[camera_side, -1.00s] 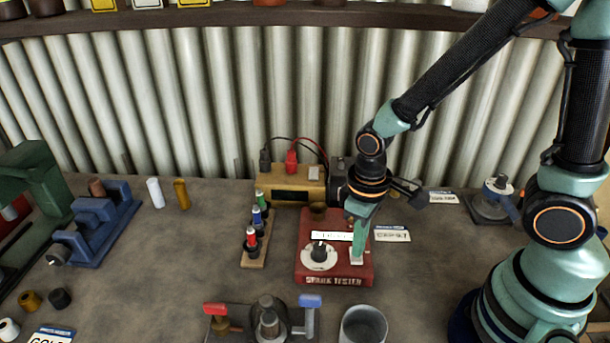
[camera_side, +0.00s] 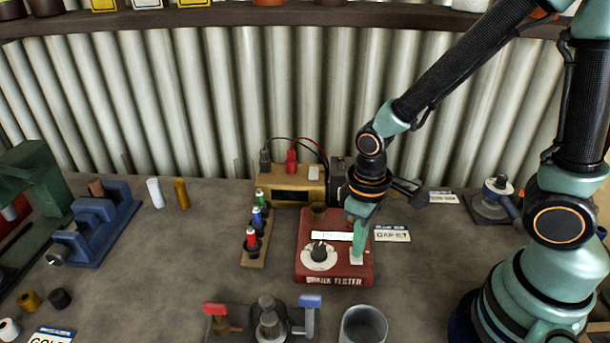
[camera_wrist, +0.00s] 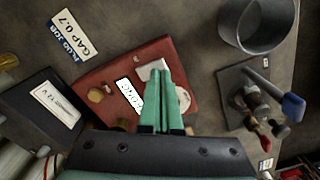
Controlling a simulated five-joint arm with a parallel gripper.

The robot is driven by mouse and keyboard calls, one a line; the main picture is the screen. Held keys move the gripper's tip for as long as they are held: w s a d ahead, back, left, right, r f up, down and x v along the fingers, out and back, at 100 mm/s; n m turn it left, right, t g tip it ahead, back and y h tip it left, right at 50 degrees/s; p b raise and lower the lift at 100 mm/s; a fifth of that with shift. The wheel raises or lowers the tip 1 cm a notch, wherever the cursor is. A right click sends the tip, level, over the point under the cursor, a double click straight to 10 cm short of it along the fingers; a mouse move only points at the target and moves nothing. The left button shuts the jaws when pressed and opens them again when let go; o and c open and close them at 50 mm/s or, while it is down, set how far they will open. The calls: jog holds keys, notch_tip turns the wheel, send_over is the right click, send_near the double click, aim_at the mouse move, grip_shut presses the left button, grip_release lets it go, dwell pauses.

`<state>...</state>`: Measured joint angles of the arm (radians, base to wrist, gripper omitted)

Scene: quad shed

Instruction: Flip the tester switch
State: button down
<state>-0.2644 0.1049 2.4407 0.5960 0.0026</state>
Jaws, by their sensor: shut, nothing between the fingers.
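The red spark tester (camera_side: 310,268) sits on the bench in the middle of the side view, with a round white dial and black knob (camera_side: 319,252) on its left part. A pale switch plate (camera_side: 356,258) is at its right front. My gripper (camera_side: 357,250) is shut and empty, pointing down with its green fingertips at the switch plate. The fingers hide the switch itself, and I cannot tell whether they touch it. In the wrist view the shut fingers (camera_wrist: 154,75) reach over the tester (camera_wrist: 110,72), with the pale switch plate (camera_wrist: 153,68) by their tips.
A rack of coloured plugs (camera_side: 256,240) stands left of the tester, and a tan box with leads (camera_side: 290,188) behind it. A grey cup (camera_side: 363,325) and a clamp fixture (camera_side: 268,320) are in front. A gap label (camera_side: 391,234) lies to the right. Bench at left centre is clear.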

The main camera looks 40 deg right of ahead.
jog(key=shift+f, duration=0.95)
dwell(0.7)
jog(key=shift+r, duration=3.55)
jog(key=d+r+m+t, duration=0.1)
jog(key=d+r+t, duration=0.1)
jog(key=r, duration=0.4)
jog(key=w+d+r+m+t, duration=0.1)
jog(key=d+r+m+t, duration=0.1)
jog(key=d+r, duration=0.3)
jog(key=shift+w+d+r+t, duration=0.15)
jog(key=shift+w+r+t, duration=0.1)
jog(key=shift+r+t, duration=0.7)
jog(key=shift+r, duration=0.1)
